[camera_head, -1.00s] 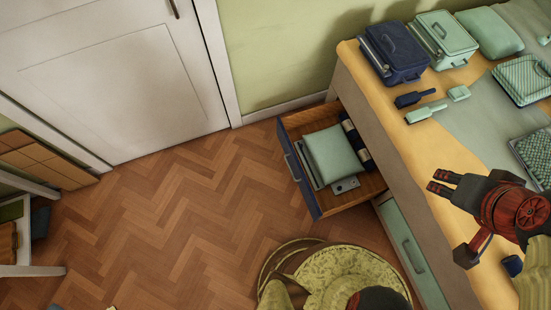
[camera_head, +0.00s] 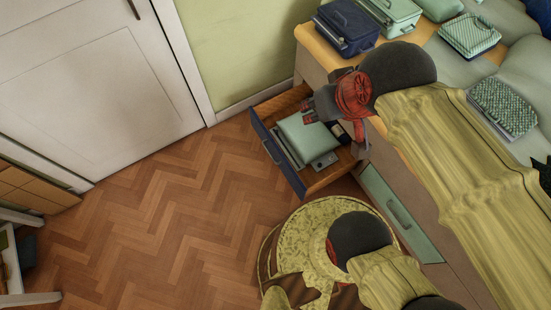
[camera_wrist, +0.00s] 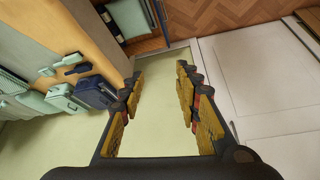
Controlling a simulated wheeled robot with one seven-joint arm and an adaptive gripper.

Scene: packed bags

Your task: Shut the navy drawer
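The navy drawer (camera_head: 277,155) stands pulled out from the wooden dresser in the head view, its blue front facing the floor side. A pale green folded item (camera_head: 303,138), a small grey thing (camera_head: 325,160) and dark items lie inside. Its wooden edge shows at the top of the wrist view (camera_wrist: 146,46). My gripper (camera_head: 308,112) appears over the rear part of the drawer in the head view, hiding some of it. I cannot tell its height or any contact. In the wrist view its fingers (camera_wrist: 160,75) are spread apart with nothing between them.
The mint drawer (camera_head: 395,212) beside it looks shut. A navy case (camera_head: 343,27) and mint case (camera_head: 391,14) stand on the dresser top near the wall. A white door (camera_head: 100,80) is at left. The herringbone floor (camera_head: 190,210) in front of the drawer is clear.

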